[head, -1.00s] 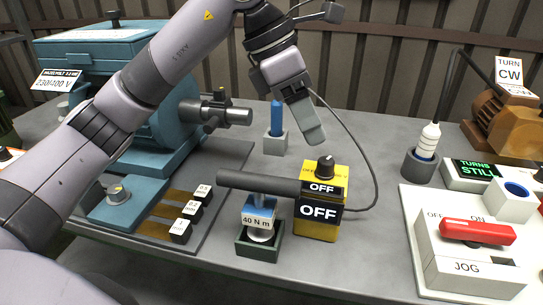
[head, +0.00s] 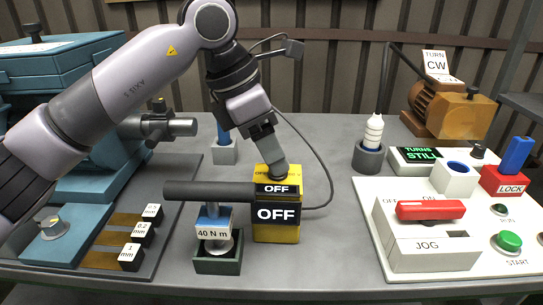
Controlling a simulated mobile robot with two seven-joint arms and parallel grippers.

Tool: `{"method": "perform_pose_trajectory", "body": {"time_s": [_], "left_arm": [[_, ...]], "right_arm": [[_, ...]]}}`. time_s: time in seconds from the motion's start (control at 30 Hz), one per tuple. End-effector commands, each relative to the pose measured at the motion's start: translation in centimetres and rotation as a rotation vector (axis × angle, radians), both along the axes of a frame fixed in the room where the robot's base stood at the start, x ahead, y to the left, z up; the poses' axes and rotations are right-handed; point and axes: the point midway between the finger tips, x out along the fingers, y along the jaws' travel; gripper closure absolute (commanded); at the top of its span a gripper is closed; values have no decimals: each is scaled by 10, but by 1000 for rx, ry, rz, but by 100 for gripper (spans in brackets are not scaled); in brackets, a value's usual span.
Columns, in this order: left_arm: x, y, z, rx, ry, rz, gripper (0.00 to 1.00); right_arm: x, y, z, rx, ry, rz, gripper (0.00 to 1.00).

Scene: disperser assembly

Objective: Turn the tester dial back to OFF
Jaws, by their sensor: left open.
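The tester is a yellow box (head: 277,232) with a black band and two OFF labels on its front, standing near the front middle of the table. My left gripper (head: 270,164) points down at the top of the tester, with its fingers at the place of the dial. The fingers are open and hide the dial, so its pointer cannot be read. I cannot tell whether the fingers touch it. The smaller label near the top reads OFF, and so does the larger one. My right gripper is not in view.
A torque tool (head: 225,191) marked 40 N m stands in a dark green holder (head: 217,265) left of the tester. A black cable curves beside the tester's right side. A white control panel (head: 375,208) with a red JOG switch (head: 430,210) is at right. Bare table lies between.

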Motion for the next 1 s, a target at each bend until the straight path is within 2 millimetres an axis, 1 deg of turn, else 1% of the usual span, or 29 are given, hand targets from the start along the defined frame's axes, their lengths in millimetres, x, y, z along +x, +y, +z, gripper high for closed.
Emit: {"method": "perform_pose_trajectory", "body": {"time_s": [0.03,0.2,0.47,0.57,0.6,0.63,0.67,0.87,1.0], "left_arm": [[0,-3,-7,0,3,-1,42],[2,-7,-18,1,1,0,42],[2,-7,-19,0,0,0,42],[2,-7,-19,0,0,0,72],[2,-7,-19,0,0,0,85],[2,-7,-19,0,0,0,94],[2,-7,-19,0,0,1,97],[2,-7,-19,0,0,10,97],[2,-7,-20,1,-2,45,97]], "right_arm": [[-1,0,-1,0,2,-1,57],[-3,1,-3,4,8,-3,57],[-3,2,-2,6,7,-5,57],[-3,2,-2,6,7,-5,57],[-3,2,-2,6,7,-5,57],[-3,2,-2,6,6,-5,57],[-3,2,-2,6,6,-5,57],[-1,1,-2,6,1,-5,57],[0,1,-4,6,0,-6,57]]}}
